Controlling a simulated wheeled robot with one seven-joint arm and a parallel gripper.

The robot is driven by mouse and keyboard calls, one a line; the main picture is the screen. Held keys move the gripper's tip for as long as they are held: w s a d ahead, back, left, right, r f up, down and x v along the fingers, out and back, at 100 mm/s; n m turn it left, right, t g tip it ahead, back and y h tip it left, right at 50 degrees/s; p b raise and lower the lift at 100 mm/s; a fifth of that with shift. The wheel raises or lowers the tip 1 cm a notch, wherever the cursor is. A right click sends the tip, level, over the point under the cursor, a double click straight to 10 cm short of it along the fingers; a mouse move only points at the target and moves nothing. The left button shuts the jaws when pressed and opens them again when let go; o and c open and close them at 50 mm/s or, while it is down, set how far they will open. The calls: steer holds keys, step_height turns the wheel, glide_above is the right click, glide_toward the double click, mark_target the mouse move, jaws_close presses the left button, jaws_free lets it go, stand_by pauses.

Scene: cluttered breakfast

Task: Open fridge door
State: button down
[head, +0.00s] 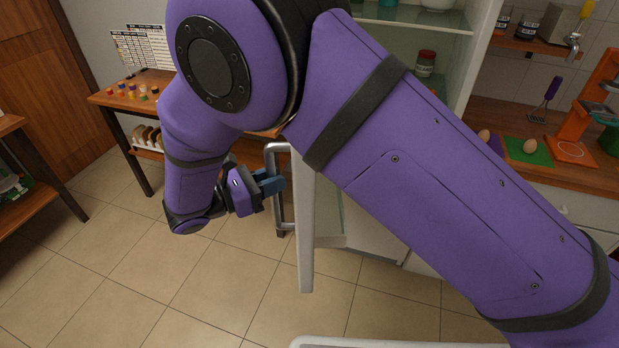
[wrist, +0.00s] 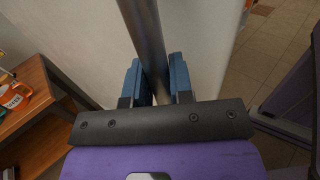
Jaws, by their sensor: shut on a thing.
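The fridge door (head: 305,225) stands open in the head view, seen nearly edge-on, with a grey metal bar handle (head: 277,212) on its left side. The door's pale face (wrist: 207,45) fills the middle of the wrist view. My gripper (head: 272,183) is at the handle, its blue fingers shut on it. In the wrist view the handle bar (wrist: 147,45) runs between the two blue fingers of my gripper (wrist: 158,82). The fridge interior (head: 415,45) shows glass shelves and a red-lidded jar (head: 426,62). My arm hides part of the fridge and door.
A wooden side table (head: 115,100) with small colourful items stands at the back left. A counter (head: 510,115) with eggs, a green board (head: 528,151) and an orange appliance (head: 590,115) is at the right. Tiled floor (head: 190,285) is clear left of the door.

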steer(key=w+a+m+g+h, duration=0.1)
steer(key=a+g, duration=0.1)
steer(key=a, duration=1.2)
steer(key=shift+w+a, duration=0.3)
steer(key=shift+w, duration=0.05)
steer(key=c, duration=1)
jaws_free()
steer(key=shift+m, duration=0.3)
steer(key=shift+a, duration=0.1)
steer(key=shift+v, duration=3.65)
